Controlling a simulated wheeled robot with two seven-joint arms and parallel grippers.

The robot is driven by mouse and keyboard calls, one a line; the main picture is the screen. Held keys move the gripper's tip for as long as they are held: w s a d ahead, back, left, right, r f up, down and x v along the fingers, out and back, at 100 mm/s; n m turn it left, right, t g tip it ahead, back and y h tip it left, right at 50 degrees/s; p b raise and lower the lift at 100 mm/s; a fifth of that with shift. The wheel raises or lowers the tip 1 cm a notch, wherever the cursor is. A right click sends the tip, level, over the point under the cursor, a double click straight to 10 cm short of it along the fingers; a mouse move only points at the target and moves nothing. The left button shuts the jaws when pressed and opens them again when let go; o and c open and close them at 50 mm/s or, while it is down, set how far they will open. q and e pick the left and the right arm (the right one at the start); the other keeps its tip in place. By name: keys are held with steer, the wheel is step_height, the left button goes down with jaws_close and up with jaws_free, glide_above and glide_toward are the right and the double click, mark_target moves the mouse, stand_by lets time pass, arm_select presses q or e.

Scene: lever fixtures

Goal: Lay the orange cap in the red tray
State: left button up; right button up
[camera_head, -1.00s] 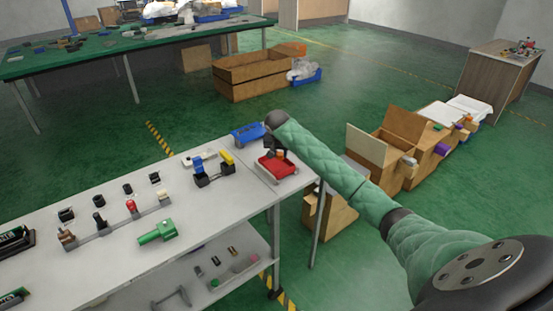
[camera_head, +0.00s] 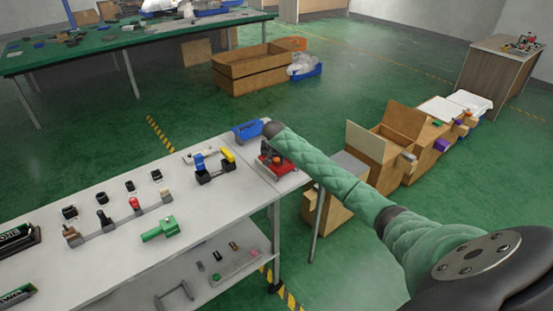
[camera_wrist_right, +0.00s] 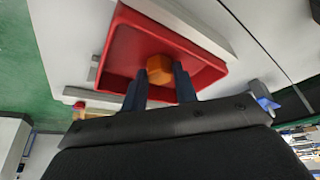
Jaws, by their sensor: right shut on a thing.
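The red tray (camera_head: 287,170) sits at the right end of the grey table. It fills much of the right wrist view (camera_wrist_right: 203,77). My right gripper (camera_head: 268,160) is low over the tray. In the right wrist view, its two dark fingers (camera_wrist_right: 161,76) are closed on the orange cap (camera_wrist_right: 159,66), which is over the tray's floor. I cannot tell whether the cap touches the floor. In the head view, the gripper and arm hide the cap and part of the tray. My left gripper is not in view.
A blue tray (camera_head: 248,130) lies behind the red one. A black fixture with blue and yellow levers (camera_head: 214,167) stands to its left. A green part (camera_head: 160,229) and several levers and knobs are farther left. Cardboard boxes (camera_head: 385,150) stand on the floor at right.

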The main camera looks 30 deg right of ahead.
steer(key=o, duration=1.1)
steer(key=shift+r, duration=0.15)
steer(key=shift+s+a+r, duration=0.1)
steer(key=shift+r, duration=0.15)
arm_select(q)
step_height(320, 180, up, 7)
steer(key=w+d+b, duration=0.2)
steer(key=b, duration=0.1)
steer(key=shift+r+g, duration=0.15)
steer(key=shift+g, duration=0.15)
arm_select(e)
steer(key=v, duration=1.1)
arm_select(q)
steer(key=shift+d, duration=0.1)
arm_select(e)
steer(key=shift+r, duration=0.1)
steer(key=shift+s, duration=0.1)
